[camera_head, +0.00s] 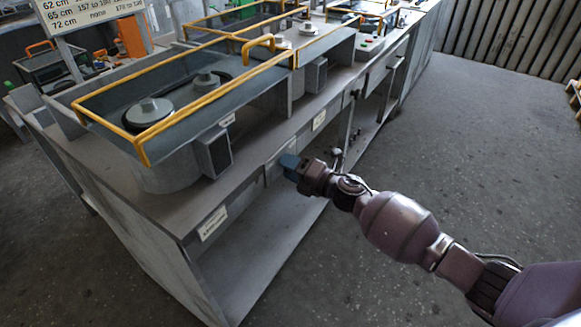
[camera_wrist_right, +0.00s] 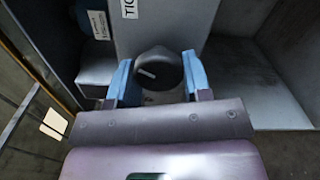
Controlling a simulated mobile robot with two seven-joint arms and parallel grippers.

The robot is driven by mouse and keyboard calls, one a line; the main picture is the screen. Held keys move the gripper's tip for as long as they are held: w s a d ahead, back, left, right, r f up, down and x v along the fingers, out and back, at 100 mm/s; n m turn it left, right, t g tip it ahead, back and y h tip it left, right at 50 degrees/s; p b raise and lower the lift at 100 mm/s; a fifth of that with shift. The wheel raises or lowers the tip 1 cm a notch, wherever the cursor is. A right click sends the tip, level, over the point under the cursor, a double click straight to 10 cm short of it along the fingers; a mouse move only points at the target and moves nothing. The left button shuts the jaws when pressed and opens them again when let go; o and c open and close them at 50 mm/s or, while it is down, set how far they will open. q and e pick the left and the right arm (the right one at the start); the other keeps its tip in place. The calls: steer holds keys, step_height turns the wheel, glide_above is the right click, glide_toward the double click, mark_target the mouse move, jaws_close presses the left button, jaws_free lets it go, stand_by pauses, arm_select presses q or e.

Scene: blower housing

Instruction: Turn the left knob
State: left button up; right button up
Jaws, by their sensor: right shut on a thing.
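My right gripper (camera_head: 289,163) reaches the front face of the grey bench in the head view. Its blue fingers cover the part they hold there. The right wrist view shows a dark round knob (camera_wrist_right: 160,67) with a pale pointer mark, tilted slightly off level. The two blue fingers of the right gripper (camera_wrist_right: 157,78) stand on either side of the knob and are shut on it. My left gripper is in neither view.
The grey workbench (camera_head: 150,210) has an open lower shelf (camera_head: 265,250). Yellow rails (camera_head: 142,150) frame the sunken top with round fittings. The floor (camera_head: 480,150) right of the bench is clear.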

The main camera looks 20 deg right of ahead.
steer(key=o, duration=0.9)
steer(key=shift+s+d, duration=0.1)
steer(key=p+v, duration=0.1)
steer(key=v, duration=0.9)
steer(key=shift+s+d, duration=0.2)
steer(key=shift+s, duration=0.05)
